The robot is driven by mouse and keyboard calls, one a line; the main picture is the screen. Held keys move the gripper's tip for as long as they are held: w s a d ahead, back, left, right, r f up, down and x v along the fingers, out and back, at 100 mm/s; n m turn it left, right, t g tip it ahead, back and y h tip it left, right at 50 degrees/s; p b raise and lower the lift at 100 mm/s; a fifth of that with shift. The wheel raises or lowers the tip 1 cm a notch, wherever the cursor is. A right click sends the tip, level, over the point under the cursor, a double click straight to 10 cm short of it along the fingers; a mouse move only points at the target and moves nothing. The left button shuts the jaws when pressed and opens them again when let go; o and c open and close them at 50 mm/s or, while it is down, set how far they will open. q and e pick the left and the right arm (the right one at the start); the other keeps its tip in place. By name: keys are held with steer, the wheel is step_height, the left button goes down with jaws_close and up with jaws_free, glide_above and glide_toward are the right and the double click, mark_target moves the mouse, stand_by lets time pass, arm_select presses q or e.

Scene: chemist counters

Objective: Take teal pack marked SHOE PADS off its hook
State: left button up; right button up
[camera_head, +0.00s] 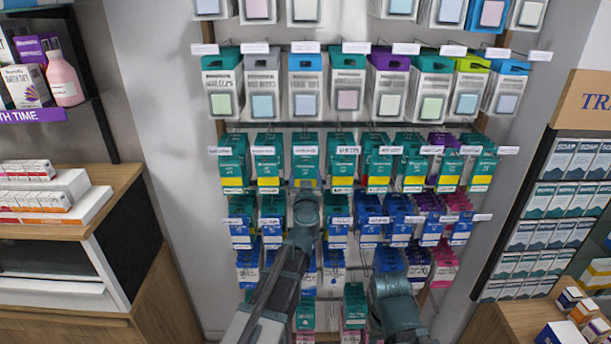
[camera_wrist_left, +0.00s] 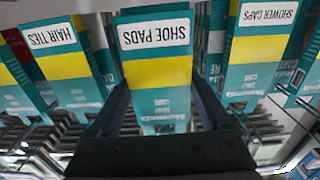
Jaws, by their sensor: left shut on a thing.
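The teal pack marked SHOE PADS (camera_wrist_left: 156,60) fills the middle of the left wrist view, its label upside down and a yellow band across it. In the head view it is a teal pack (camera_head: 306,160) in the middle row of the hook rack. My left gripper (camera_wrist_left: 160,104) has one finger on each side of this pack and is shut on it. In the head view the left gripper (camera_head: 306,190) is at the pack's lower end, partly hiding it. The hook itself is hidden behind the pack and its tag.
A HAIR TIES pack (camera_wrist_left: 50,38) and a SHOWER CAPS pack (camera_wrist_left: 262,45) hang close on either side. Blue packs (camera_head: 398,215) hang below, and white packs (camera_head: 348,90) above. Shelves with a pink bottle (camera_head: 62,75) stand left, SOAP boxes (camera_head: 575,160) right.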

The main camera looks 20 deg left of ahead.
arm_select(q)
steer(key=shift+v, duration=2.75)
steer(key=shift+s, duration=0.1)
